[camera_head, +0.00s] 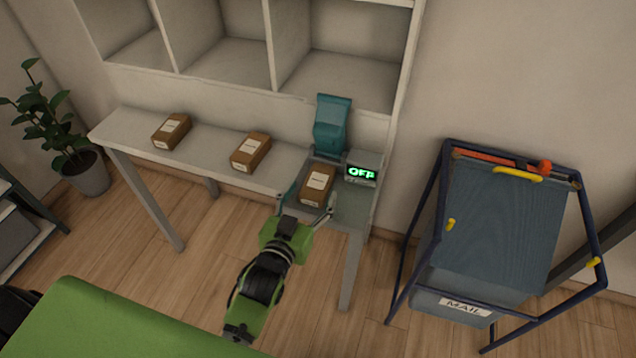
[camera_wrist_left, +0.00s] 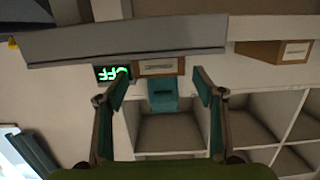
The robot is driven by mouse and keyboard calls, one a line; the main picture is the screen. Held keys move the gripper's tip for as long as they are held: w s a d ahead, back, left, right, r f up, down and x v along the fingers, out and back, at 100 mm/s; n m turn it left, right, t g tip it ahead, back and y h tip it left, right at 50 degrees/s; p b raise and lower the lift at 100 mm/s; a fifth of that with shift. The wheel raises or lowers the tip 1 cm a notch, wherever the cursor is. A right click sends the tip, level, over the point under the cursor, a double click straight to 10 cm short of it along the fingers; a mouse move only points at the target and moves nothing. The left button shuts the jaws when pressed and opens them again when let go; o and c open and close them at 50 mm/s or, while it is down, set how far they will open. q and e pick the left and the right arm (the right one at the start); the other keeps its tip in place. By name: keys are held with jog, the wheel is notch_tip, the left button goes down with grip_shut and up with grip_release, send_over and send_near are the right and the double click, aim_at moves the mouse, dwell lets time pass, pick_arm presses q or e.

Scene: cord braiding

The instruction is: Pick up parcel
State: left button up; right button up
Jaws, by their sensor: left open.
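Three brown parcels with white labels lie on the grey table: one at the left (camera_head: 171,131), one in the middle (camera_head: 250,151), and one at the right end (camera_head: 318,184) beside the scale display. My left gripper (camera_head: 305,207) is open at the near side of the right-end parcel, its fingers spread to either side. In the left wrist view, which is upside down, that parcel (camera_wrist_left: 157,67) shows between the open fingers (camera_wrist_left: 160,88), with no clear contact. Another parcel (camera_wrist_left: 273,52) shows at the right there. My right gripper is not in view.
A teal machine or bag (camera_head: 332,125) stands behind the right-end parcel. A green lit display (camera_head: 362,172) is right of it. Shelf cubbies (camera_head: 232,62) rise behind the table (camera_head: 205,158). A blue mail cart (camera_head: 497,225) stands at the right; a plant (camera_head: 55,120) at the left.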

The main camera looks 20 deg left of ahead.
aim_at(316, 185)
pick_arm(q)
jog(key=w, duration=0.2)
jog(key=w+f, duration=0.1)
jog(key=w, duration=0.1)
jog(key=shift+w+f, duration=0.1)
jog(key=shift+w, duration=0.1)
jog(key=shift+s, duration=0.1)
jog(key=c, duration=1.2)
